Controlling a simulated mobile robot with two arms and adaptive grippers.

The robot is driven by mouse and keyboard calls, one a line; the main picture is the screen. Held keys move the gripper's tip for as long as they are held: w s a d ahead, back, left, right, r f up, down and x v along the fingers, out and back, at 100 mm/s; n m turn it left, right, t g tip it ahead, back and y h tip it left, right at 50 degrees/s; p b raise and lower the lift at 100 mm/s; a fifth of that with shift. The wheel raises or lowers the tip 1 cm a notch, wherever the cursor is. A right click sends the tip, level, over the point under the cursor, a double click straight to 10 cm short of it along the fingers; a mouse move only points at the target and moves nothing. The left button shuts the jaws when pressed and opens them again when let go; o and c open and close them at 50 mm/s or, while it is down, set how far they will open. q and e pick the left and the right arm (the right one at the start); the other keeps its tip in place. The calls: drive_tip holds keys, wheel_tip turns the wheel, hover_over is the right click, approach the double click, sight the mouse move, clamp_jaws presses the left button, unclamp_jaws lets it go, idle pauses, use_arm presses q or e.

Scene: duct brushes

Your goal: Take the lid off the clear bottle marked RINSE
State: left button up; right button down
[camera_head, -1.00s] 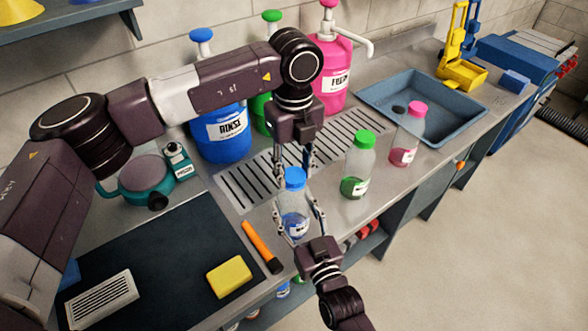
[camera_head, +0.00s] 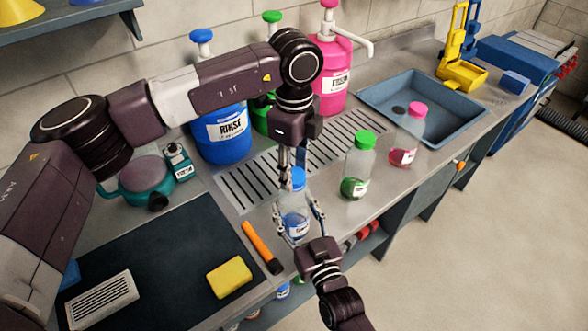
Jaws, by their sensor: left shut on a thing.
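The clear bottle (camera_head: 294,222) with blue liquid stands near the front edge of the counter. Its small label is too blurred to read. Its blue lid (camera_head: 298,179) sits on the bottle's neck, partly hidden by my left gripper. My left gripper (camera_head: 292,172) points down from above and is shut on the lid. My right gripper (camera_head: 299,218) comes from the front, with one finger on each side of the bottle's body, and appears closed on it.
Clear bottles with a green lid (camera_head: 358,165) and a pink lid (camera_head: 408,135) stand to the right. Behind are a blue RINSE jug (camera_head: 221,135) and a pink jug (camera_head: 333,85). An orange-handled tool (camera_head: 259,242) and yellow sponge (camera_head: 229,277) lie to the left.

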sight(294, 175)
use_arm(q)
drive_tip(key=shift+r, duration=0.2)
drive_tip(key=shift+r, duration=0.95)
drive_tip(key=shift+r, duration=0.1)
drive_tip(key=shift+r, duration=1.9)
use_arm(e)
drive_tip(key=c, duration=0.7)
unclamp_jaws()
drive_tip(key=shift+s, duration=0.1)
